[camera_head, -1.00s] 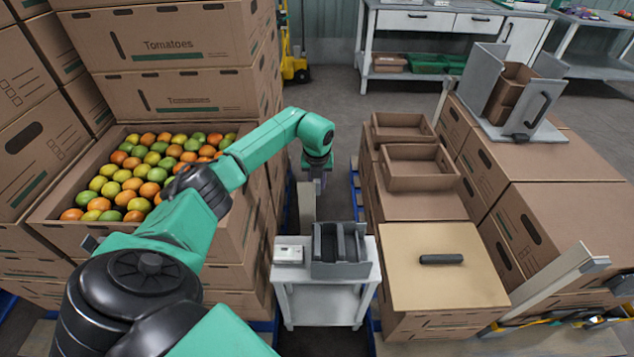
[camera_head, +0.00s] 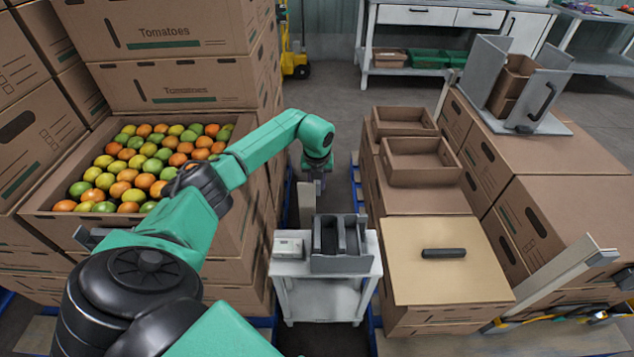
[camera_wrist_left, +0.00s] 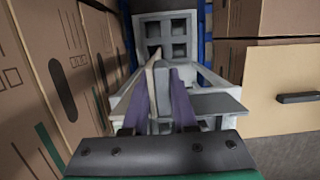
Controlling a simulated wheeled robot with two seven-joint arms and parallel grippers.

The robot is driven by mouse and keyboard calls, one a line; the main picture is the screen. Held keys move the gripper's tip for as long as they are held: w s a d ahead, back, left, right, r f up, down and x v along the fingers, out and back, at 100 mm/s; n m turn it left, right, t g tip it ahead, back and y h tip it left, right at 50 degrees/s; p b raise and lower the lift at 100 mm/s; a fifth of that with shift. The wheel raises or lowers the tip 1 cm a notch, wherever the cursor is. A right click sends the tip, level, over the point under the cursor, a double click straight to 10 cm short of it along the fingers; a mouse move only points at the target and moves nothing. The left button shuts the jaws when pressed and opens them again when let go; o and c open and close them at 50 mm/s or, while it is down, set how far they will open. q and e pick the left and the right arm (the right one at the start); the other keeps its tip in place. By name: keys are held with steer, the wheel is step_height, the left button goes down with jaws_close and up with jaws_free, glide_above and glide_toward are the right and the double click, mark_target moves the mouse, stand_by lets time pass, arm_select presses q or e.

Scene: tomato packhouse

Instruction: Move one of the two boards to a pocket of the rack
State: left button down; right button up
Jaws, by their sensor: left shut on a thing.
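My left gripper (camera_head: 318,180) hangs at the end of the green arm, behind the small white cart. It is shut on a thin pale board (camera_head: 307,205), which hangs upright below it. In the left wrist view, the board's edge (camera_wrist_left: 152,72) shows between the purple fingers of the left gripper (camera_wrist_left: 162,100). The grey rack (camera_head: 342,262) stands on the cart, with upright dividers and dark open pockets. The held board is apart from the rack, beyond it and to its left. I cannot clearly make out the second board. My right gripper is out of view.
A small white device (camera_head: 288,247) sits left of the rack on the white cart (camera_head: 322,296). A tomato carton (camera_head: 232,215) and stacked boxes stand left. Cartons and a tan panel with a dark handle (camera_head: 480,275) stand right. The gap between is narrow.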

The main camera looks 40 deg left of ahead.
arm_select(q)
steer(key=c, duration=0.6)
jaws_free()
step_height(320, 180, up, 8)
steer(key=p, duration=0.6)
steer(key=shift+r+p, duration=0.1)
steer(key=shift+p, duration=0.25)
